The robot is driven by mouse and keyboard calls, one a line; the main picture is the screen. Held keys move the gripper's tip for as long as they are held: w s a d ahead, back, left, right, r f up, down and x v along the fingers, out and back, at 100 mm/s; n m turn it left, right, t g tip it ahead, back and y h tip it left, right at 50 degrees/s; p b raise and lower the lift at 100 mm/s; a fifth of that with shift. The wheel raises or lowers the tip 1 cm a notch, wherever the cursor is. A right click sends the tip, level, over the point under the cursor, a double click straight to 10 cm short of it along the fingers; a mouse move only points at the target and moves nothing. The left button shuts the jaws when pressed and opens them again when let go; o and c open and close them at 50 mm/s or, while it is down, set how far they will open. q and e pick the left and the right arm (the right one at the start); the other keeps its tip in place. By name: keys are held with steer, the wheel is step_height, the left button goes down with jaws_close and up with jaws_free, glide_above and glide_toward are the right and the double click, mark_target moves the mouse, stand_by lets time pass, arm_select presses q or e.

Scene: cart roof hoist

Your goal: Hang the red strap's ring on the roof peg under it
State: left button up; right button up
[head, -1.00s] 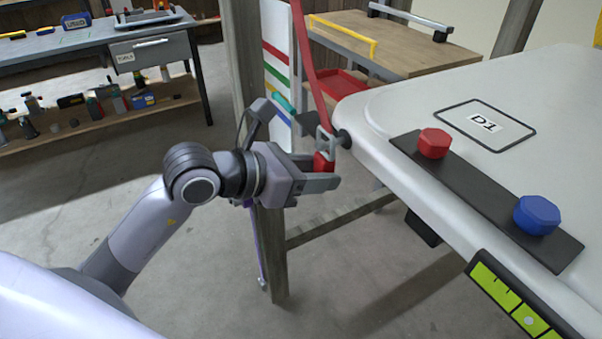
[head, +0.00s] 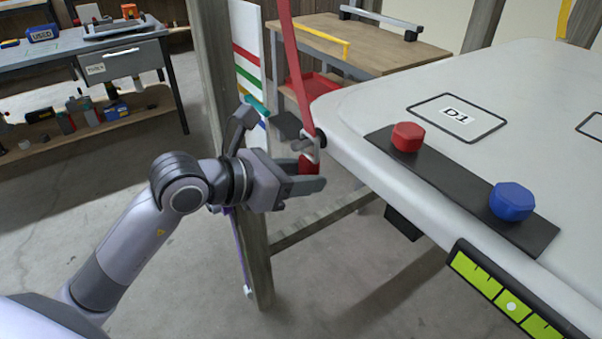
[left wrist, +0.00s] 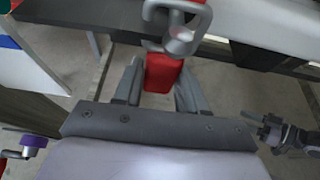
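The red strap (head: 299,65) comes down from above to a grey metal ring (head: 311,146) beside the roof's near left corner. The roof peg (head: 297,147) is a short grey stub there. In the left wrist view the ring (left wrist: 165,14) overlaps the peg's round end (left wrist: 182,40); I cannot tell for sure whether the peg passes through it. My left gripper (head: 314,176) is shut on the red tab (left wrist: 161,73) below the ring. What seems to be my right gripper (left wrist: 272,132) shows small in the left wrist view; its fingers are unclear.
The white roof (head: 380,95) fills the right side, with a red knob (head: 407,137) and a blue knob (head: 511,201) on a black strip. A wooden post (head: 222,80) stands just behind my left arm. A wooden table (head: 385,45) is behind. Floor at lower left is clear.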

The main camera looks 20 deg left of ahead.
arm_select(q)
steer(key=o, duration=0.5)
steer(key=shift+c, duration=0.2)
steer(key=shift+s+a, duration=0.1)
